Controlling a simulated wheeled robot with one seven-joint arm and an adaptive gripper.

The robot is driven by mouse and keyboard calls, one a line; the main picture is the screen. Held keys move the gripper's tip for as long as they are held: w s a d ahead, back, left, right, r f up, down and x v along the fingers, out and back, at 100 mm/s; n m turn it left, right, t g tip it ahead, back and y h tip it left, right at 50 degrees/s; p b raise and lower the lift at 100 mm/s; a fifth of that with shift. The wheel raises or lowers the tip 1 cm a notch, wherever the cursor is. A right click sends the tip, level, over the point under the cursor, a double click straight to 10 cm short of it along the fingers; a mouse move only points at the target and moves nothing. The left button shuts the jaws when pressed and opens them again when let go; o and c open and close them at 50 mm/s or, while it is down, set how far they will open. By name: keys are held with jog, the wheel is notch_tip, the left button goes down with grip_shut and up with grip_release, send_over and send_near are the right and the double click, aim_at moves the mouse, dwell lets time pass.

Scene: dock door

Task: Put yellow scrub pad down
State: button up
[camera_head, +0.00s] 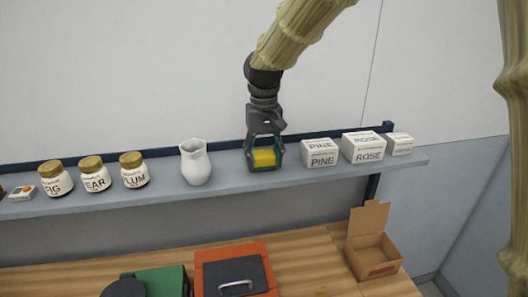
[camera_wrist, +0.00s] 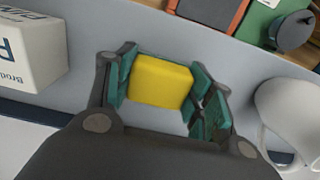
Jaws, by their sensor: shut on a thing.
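The yellow scrub pad (camera_head: 263,158) is between the fingers of my gripper (camera_head: 264,163), at the grey shelf (camera_head: 225,191). In the wrist view the pad (camera_wrist: 160,82) is a yellow block, with the green-padded fingers of my gripper (camera_wrist: 162,92) on either side of it. My gripper is shut on the pad. The pad is at or just above the shelf surface; I cannot tell whether it touches.
A white pitcher (camera_head: 195,162) stands left of my gripper, and a white PINE box (camera_head: 320,153) stands to the right. Further right is a ROSE box (camera_head: 363,147). Several jars, including PLUM (camera_head: 134,170), stand left. Below, a wooden table (camera_head: 318,262) holds an open cardboard box (camera_head: 372,258).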

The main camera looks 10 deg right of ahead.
aim_at(265, 154)
jog(key=shift+s+f, duration=0.15)
jog(key=shift+f, duration=0.1)
jog(key=o, duration=1)
jog(key=shift+f, duration=0.1)
notch_tip(265, 154, up, 12)
jog(key=b, duration=0.4)
jog(key=shift+d, duration=0.1)
